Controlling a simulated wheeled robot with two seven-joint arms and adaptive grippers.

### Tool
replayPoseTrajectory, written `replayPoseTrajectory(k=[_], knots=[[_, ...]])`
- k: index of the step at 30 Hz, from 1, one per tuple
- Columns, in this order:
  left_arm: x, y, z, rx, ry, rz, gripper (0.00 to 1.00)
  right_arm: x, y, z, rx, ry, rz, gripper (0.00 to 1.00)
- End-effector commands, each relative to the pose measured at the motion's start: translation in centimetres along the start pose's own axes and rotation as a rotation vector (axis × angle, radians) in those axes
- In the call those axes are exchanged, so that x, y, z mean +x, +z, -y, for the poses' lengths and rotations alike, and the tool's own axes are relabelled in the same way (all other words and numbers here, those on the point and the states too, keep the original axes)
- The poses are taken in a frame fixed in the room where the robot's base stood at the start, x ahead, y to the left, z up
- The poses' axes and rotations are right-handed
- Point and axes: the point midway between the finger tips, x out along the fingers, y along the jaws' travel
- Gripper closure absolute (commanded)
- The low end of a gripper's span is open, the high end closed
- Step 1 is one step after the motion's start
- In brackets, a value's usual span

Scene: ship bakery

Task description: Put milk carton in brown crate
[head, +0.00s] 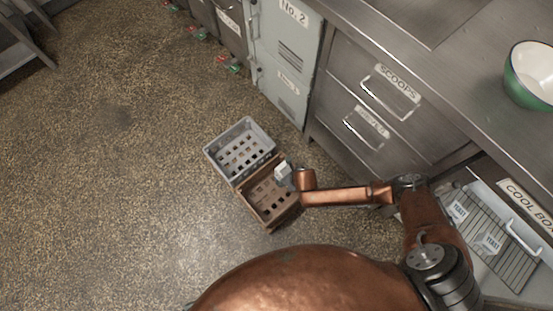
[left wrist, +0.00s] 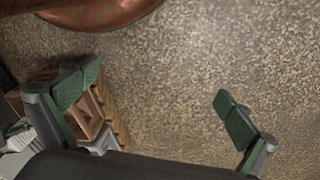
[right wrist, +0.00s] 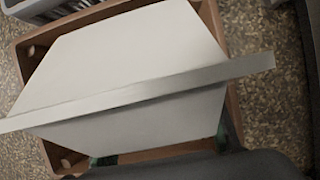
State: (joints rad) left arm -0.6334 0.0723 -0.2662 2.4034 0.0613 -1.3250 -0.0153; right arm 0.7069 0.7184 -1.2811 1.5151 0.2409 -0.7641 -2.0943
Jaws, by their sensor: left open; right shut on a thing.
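The milk carton (head: 282,172) is a small white block in the head view, at the right side of the brown crate (head: 286,217). My right gripper (head: 287,178) is shut on it. In the right wrist view the pale carton (right wrist: 135,65) fills most of the picture, tilted, with a long ridge across it and the brown crate (right wrist: 232,105) around and behind it. That gripper's fingers are mostly hidden there. In the left wrist view my left gripper (left wrist: 155,105) is open and empty, with the crate (left wrist: 103,105) behind its left finger.
A grey crate (head: 212,157) adjoins the brown crate. Drawers (head: 352,125) and a pale locker (head: 287,62) stand to the right. A counter holds a green bowl (head: 531,80). A rack (head: 510,262) with yeast packs is at lower right. The floor (head: 100,180) at left is clear.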

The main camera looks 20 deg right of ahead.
Motion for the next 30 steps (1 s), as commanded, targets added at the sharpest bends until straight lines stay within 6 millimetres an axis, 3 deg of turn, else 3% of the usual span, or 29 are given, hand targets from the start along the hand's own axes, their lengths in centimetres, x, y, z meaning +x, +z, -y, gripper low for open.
replayPoseTrajectory(k=[9, 17, 22, 30], knots=[[5.6, -3.0, -2.1, 0.001, 0.07, -0.165, 0.0, 4.2, -1.9, -0.1, 0.001, 0.003, -0.004, 1.0], [7.0, -4.4, -3.0, -0.006, 0.096, -0.245, 0.0, 5.3, -2.2, -0.1, 0.0, 0.001, 0.001, 1.0], [9.1, -5.4, -3.7, -0.018, 0.12, -0.316, 0.0, 7.2, -3.2, -0.2, 0.002, 0.003, -0.005, 1.0], [11.1, -5.9, -3.1, -0.011, 0.108, -0.404, 0.0, 8.9, -3.8, -0.1, 0.0, 0.001, -0.001, 1.0]])
